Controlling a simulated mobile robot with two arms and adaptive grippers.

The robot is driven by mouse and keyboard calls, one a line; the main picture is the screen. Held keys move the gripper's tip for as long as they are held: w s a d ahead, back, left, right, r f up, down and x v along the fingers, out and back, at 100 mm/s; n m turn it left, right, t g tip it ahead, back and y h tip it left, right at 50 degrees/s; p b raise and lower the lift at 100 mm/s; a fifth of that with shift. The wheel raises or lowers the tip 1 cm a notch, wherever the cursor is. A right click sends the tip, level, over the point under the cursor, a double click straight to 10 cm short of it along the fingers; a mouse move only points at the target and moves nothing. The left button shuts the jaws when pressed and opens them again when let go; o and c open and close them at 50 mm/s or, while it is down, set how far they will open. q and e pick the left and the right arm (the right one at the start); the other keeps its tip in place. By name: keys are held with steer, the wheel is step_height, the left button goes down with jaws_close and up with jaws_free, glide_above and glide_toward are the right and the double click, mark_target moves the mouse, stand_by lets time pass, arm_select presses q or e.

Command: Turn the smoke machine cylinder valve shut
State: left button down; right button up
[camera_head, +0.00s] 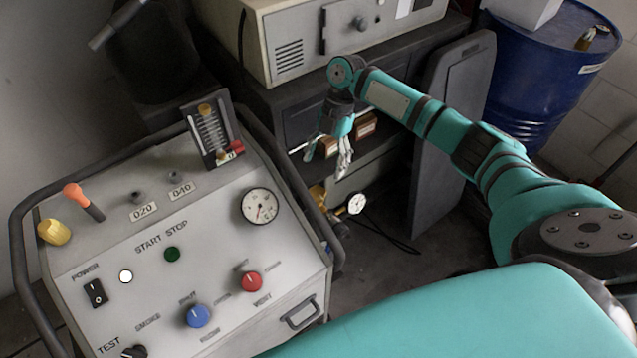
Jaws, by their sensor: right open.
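The smoke machine (215,235) fills the lower left, with a sloped grey panel of knobs, switches and a round gauge. Beyond its right edge, low down, a brass-coloured fitting (318,194) shows beside a small white dial gauge (356,203). It looks like part of the cylinder valve; the cylinder itself is hidden behind the machine, and I cannot make out the valve's handle. My right gripper (326,160) points down with open, empty fingers. In the picture it is just above the brass fitting; I cannot tell the depth between them. My left gripper is out of view.
A dark bar (296,185) runs around the machine's edge, close to the fitting. Behind my gripper stands a dark cabinet (300,110) bearing a beige box (310,45). A dark panel (450,120) leans at right, near a blue drum (540,70). A thin cable lies on the floor.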

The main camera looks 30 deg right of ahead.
mark_target(318, 192)
steer(key=x, duration=0.6)
steer(key=shift+f+p, duration=0.2)
steer(key=shift+p, duration=0.1)
steer(key=shift+s+a+f, duration=0.15)
steer(key=shift+a+f, duration=0.1)
steer(key=shift+f, duration=0.45)
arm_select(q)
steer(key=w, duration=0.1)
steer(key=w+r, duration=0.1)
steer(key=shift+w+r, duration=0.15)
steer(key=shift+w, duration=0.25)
arm_select(e)
steer(key=c, duration=1.2)
